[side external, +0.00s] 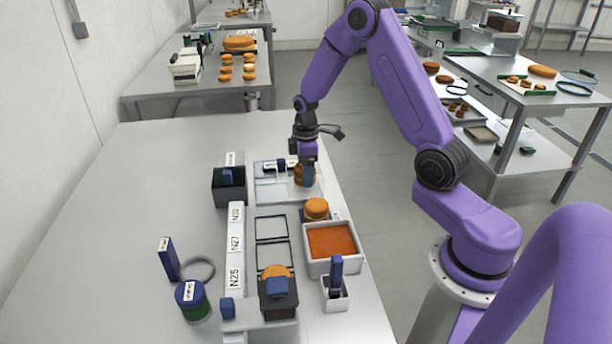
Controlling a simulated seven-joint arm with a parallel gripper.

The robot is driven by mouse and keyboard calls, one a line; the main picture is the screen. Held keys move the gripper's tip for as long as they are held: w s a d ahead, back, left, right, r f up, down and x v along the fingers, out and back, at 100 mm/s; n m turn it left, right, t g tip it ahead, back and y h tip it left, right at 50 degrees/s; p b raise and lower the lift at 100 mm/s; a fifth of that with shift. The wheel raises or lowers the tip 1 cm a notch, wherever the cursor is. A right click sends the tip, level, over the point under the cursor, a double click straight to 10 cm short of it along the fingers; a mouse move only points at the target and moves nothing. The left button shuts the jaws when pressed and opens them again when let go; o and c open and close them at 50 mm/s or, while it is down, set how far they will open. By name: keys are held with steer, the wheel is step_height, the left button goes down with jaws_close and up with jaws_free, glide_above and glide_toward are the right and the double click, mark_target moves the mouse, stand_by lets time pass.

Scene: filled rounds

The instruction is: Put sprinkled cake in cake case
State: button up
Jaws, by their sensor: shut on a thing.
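My gripper (308,157) is at the far end of the work table, pointing down. It is shut on a small round brown cake (298,176), partly hidden by the fingers. Whether this cake carries sprinkles is too small to tell. The cake is at the right part of a clear, pale case (268,190), which looks like the cake case. I cannot tell whether the cake touches the case floor. Another golden-brown round cake (316,207) sits nearer, on a dark base.
A white tray of orange filling (346,265) stands near the right edge. In front are a white box with a blue-handled tool (336,267) and a dark block with an orange round (275,271). A black box (228,190) stands left of the case. The table's left side is mostly clear.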

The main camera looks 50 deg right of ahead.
steer(key=shift+f, duration=0.9)
steer(key=o, duration=0.7)
steer(key=shift+f, duration=0.15)
